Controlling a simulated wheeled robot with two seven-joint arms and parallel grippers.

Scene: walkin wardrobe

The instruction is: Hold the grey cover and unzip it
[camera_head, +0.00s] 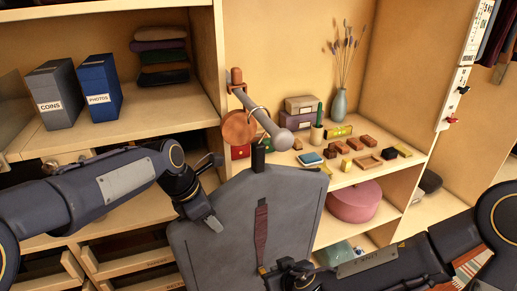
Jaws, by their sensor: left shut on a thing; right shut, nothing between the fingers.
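The grey cover (225,246) hangs from a hanger on a short grey rod at the centre. A narrow slit runs down its middle, and a reddish-brown strip (261,235) shows in it. My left gripper (213,223) is shut on the cover's left part, at upper-middle height. My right gripper (281,269) is shut and empty in front of the cover, by the lower end of the slit. I cannot make out the zip pull clearly; the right gripper is close to where the slit ends. The cover's bottom is out of view.
The rod (265,122) juts out above the cover, with a round wooden disc (239,128) beside it.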

